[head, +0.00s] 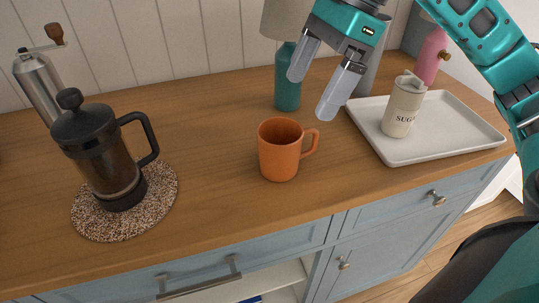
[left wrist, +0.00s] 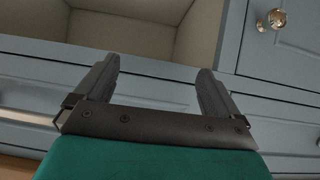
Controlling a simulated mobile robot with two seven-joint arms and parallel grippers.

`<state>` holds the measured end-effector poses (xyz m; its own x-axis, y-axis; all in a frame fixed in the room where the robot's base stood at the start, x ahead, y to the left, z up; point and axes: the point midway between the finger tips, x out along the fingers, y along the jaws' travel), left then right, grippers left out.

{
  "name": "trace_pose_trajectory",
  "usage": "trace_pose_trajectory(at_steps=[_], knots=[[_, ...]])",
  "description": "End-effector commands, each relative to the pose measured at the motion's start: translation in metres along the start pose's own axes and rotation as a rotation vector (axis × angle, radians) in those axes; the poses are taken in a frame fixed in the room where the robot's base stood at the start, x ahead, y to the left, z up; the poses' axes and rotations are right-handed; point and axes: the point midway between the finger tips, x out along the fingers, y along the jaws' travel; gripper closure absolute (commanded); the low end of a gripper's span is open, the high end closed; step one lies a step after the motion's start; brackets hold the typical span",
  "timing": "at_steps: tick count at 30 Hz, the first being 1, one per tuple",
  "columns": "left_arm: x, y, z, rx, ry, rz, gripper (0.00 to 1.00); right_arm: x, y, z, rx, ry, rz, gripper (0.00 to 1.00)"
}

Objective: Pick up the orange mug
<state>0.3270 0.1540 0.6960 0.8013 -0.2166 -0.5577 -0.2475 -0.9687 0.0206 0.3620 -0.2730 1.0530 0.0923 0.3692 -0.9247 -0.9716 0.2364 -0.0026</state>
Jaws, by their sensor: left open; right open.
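The orange mug (head: 279,152) stands upright on the wooden counter, in the middle of the head view, with its handle pointing right. My right gripper (head: 314,92) is open and empty. In the picture it hangs above and slightly right of the mug, apart from it, with its fingers pointing down. My left gripper (left wrist: 155,88) shows only in the left wrist view. It is open and empty in front of the blue cabinet fronts (left wrist: 160,97). The mug is not in the left wrist view.
A French press (head: 108,158) stands on a speckled round mat (head: 95,222) at the left, by a metal grinder (head: 38,82). A white tray (head: 440,148) at the right holds a sugar jar (head: 404,105). A teal lamp (head: 287,78) stands behind the mug. Counter left of the mug is clear.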

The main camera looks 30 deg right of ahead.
Motion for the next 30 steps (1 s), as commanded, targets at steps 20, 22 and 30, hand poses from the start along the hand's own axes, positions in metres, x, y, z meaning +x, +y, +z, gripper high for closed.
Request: trace_pose_trajectory(at_steps=[20, 22, 30], knots=[[0.008, 0.004, 0.002, -0.003, 0.011, 0.012, 0.03, 0.088, -0.001, -0.001, 0.000, -0.002, 0.004, 0.00], [0.010, 0.004, 0.002, -0.003, 0.013, 0.012, 0.03, 0.098, -0.003, -0.002, 0.000, -0.003, 0.004, 0.00], [0.012, 0.004, 0.007, -0.003, 0.010, 0.012, 0.03, 0.131, -0.005, -0.003, 0.000, -0.002, 0.004, 0.00]])
